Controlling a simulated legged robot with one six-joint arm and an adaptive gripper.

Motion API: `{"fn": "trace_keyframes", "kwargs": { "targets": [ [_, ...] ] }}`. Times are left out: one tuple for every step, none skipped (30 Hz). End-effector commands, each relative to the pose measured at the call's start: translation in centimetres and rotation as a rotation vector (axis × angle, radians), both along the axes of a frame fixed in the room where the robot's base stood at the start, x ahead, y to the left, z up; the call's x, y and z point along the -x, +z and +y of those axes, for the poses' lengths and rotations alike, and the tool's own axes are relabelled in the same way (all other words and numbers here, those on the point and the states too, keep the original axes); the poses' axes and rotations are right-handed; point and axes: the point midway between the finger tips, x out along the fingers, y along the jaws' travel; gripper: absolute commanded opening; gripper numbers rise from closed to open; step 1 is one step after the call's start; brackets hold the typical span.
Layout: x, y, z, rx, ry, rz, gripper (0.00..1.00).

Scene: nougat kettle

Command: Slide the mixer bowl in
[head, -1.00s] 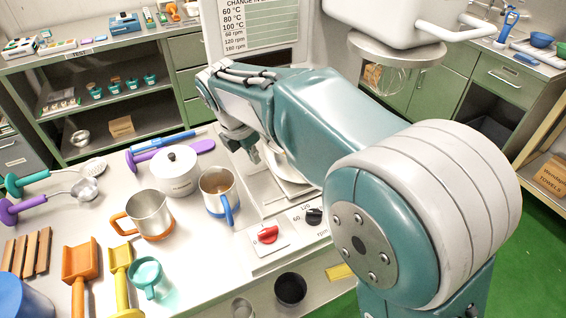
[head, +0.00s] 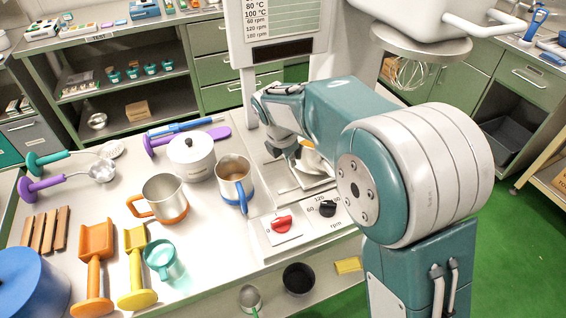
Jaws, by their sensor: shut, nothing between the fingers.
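The mixer stands at the right of the counter. Its white head (head: 415,20) and wire whisk (head: 408,73) show above and behind my arm. A pale bowl (head: 313,158), seemingly the mixer bowl, sits on the mixer's metal base plate (head: 298,186), mostly hidden by my arm. My gripper (head: 284,148) is shut and empty, low over the plate at the bowl's left side. I cannot tell whether it touches the bowl.
A blue-handled jug (head: 232,180), a lidded white pot (head: 191,157) and an orange-based jug (head: 165,198) stand left of the mixer. Red (head: 281,223) and black (head: 327,208) knobs are at the front. Scoops and ladles fill the left counter.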

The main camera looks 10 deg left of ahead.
Motion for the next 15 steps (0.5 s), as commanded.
{"fn": "trace_keyframes", "kwargs": {
  "targets": [
    [-0.1, 0.0, 0.0, 0.000, 0.000, 0.000, 0.00],
    [-0.1, 0.0, -0.1, 0.000, 0.000, 0.000, 0.00],
    [-0.1, 0.0, 0.0, 0.000, 0.000, 0.000, 0.00],
    [0.0, 0.0, -0.1, 0.000, 0.000, 0.000, 0.00],
    [-0.1, 0.0, -0.1, 0.000, 0.000, 0.000, 0.00],
    [0.0, 0.1, -0.1, -0.001, 0.000, 0.000, 0.00],
    [-0.1, 0.1, -0.1, -0.001, 0.000, 0.000, 0.00],
    [0.0, 0.1, -0.1, -0.001, 0.000, 0.000, 0.00],
    [-0.1, 0.1, -0.2, -0.001, 0.000, 0.000, 0.00],
    [-0.1, 0.1, -0.2, -0.002, -0.001, 0.000, 0.00],
    [-0.1, 0.1, -0.3, -0.002, 0.000, -0.001, 0.00],
    [-0.2, 0.1, -0.5, -0.002, -0.001, 0.000, 0.00],
    [-0.4, 0.1, -0.6, -0.002, -0.002, 0.000, 0.00],
    [-0.5, 0.1, -0.9, -0.002, -0.002, 0.000, 0.00],
    [-0.8, 0.1, -1.3, -0.002, -0.002, 0.000, 0.00]
  ]
}}
